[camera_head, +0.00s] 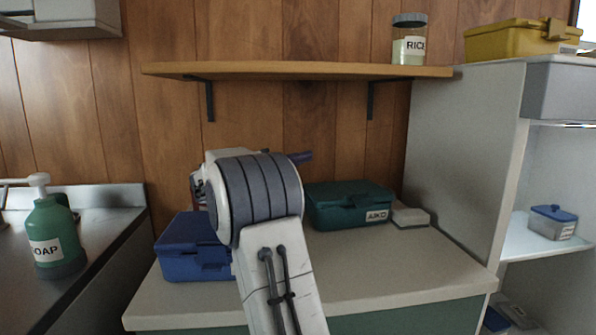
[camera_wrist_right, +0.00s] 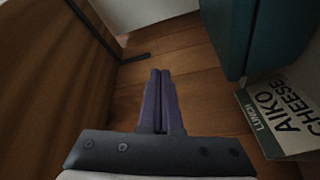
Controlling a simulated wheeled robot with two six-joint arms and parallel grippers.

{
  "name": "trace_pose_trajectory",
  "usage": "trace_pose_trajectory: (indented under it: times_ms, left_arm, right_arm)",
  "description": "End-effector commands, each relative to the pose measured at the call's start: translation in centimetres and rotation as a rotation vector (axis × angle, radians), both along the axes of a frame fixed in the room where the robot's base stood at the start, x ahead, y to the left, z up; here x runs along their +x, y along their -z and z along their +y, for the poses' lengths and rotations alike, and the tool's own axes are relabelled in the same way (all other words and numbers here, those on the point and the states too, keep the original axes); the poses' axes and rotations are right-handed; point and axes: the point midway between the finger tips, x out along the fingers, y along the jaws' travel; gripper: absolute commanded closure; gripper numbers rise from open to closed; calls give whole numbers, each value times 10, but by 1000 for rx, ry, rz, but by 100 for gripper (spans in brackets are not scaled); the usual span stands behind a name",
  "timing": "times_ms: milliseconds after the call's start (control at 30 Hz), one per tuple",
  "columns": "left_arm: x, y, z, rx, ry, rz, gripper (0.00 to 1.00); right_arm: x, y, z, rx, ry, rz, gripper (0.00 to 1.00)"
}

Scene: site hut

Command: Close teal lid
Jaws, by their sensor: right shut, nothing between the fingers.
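The teal box (camera_head: 345,213) stands on the counter near the back wall, partly hidden at its left by my right arm. Its teal lid (camera_head: 345,193) looks down flat on top; I cannot tell whether it is fully seated. A pale label shows on its front. Part of a teal thing, apparently this box, shows in the right wrist view (camera_wrist_right: 262,35). My right gripper (camera_head: 303,156) is shut and empty, above and left of the teal box and apart from it. Its closed fingers also show in the right wrist view (camera_wrist_right: 160,75). My left gripper is out of view.
A blue box (camera_head: 190,250) stands left of my arm. A small white box (camera_head: 410,216) is right of the teal box. A carton (camera_wrist_right: 280,120) lettered AIKO CHEESE shows in the wrist view. A wooden shelf (camera_head: 290,70) hangs above. The front right counter is clear.

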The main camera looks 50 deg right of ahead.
Motion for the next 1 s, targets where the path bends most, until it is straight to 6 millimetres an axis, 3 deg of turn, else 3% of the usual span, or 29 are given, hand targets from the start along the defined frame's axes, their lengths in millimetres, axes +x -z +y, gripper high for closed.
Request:
trace_pose_trajectory:
  times_ms: [200, 767, 867, 1000]
  left_arm:
    - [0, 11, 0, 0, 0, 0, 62]
    - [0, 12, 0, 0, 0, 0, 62]
    - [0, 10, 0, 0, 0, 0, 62]
    - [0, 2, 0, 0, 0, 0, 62]
  right_arm:
    - [-4, 3, 4, 1, -2, 1, 100]
    - [-3, 2, 6, 1, -4, 1, 100]
    - [-3, -2, 6, 0, -4, 0, 100]
    - [-4, -23, 6, 0, -4, -4, 100]
